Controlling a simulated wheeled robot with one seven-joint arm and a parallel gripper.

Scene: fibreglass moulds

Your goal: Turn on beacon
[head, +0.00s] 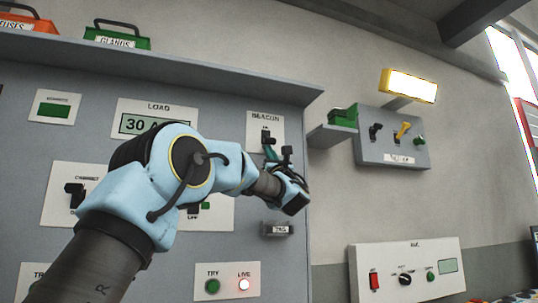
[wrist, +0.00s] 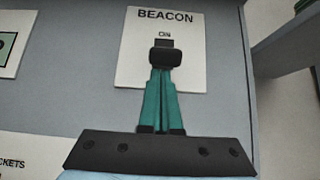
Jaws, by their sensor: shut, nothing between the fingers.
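The BEACON plate (head: 257,121) is a white panel near the right end of the grey cabinet; it also shows in the wrist view (wrist: 190,75). Its black switch knob (wrist: 165,57) sits just below the word ON, with a dark slot visible above it. My gripper (wrist: 161,73) is shut and empty, its teal fingers together right under the knob. They look close to or touching its underside; I cannot tell which. In the head view my gripper (head: 268,151) is at the BEACON plate and hides its lower part.
The cabinet (head: 225,90) has other controls, including a LOAD display (head: 158,122) and TRY and LIVE lights (head: 243,284). A shelf edge overhangs above. On the right wall are a grey switch box (head: 380,152), a bright yellow-framed lamp (head: 410,86) and a white control panel (head: 390,258).

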